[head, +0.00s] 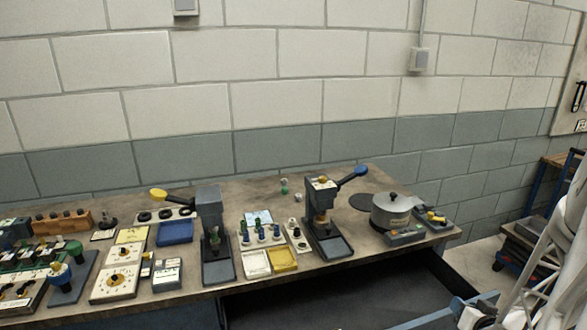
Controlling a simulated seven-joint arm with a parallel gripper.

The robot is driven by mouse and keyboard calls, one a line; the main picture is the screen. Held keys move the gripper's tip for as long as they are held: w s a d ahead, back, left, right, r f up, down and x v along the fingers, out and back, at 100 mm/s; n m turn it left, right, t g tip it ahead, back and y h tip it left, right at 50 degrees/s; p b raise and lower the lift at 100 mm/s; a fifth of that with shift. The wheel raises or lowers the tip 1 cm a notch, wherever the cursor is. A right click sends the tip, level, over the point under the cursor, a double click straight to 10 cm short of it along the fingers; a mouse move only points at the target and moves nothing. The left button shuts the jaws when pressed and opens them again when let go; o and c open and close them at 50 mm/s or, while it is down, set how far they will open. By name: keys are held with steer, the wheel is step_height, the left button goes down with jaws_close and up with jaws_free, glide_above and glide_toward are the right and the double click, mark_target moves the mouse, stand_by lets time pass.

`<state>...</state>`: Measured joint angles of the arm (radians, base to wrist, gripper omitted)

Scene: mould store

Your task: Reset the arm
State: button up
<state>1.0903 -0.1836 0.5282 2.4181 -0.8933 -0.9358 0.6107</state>
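My white arm (552,262) comes in along the right edge, to the right of the workbench (345,262). Its lower links run down to the bottom right corner. A white and dark part at the bottom edge, beside the blue drawer front (440,312), looks like my gripper (468,314). It is small and cut off by the frame, so I cannot tell whether its fingers are open or shut, or whether it touches the drawer front.
The drawer (350,295) stands pulled out below the bench. Two lever presses (212,232) (322,215), a lidded grey pot (391,211), a blue tray (175,232) and control boxes crowd the bench top. A blue-framed trolley (540,215) stands at the right by the wall.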

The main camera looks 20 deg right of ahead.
step_height(320, 180, up, 5)
steer(key=w+n+g, duration=0.1)
steer(key=w+n, duration=0.1)
steer(key=w+a+f, duration=0.1)
steer(key=a+f, duration=0.1)
steer(key=a, duration=0.1)
steer(key=w+a+f+m+g+y, duration=0.1)
steer(key=w+a+f, duration=0.1)
steer(key=a, duration=0.2)
steer(key=w+a+f+m+g, duration=0.1)
steer(key=a+f, duration=0.1)
steer(key=a, duration=0.2)
steer(key=shift+w+a+f, duration=0.1)
steer(key=shift+w+a, duration=0.15)
steer(key=a+r+n+g+y, duration=0.1)
steer(key=a+r+n+g, duration=0.3)
steer(key=a+r, duration=0.95)
steer(key=s+a+r+n+g+y, duration=0.1)
steer(key=s+a+r, duration=0.3)
steer(key=s+a, duration=0.1)
steer(key=s+a+r+n+g+y, duration=0.1)
steer(key=s+a+r, duration=0.3)
steer(key=a, duration=0.4)
steer(key=shift+s+a+r+n+g+y, duration=0.3)
steer(key=shift+s+n+g+y, duration=0.1)
steer(key=shift+n+g, duration=0.25)
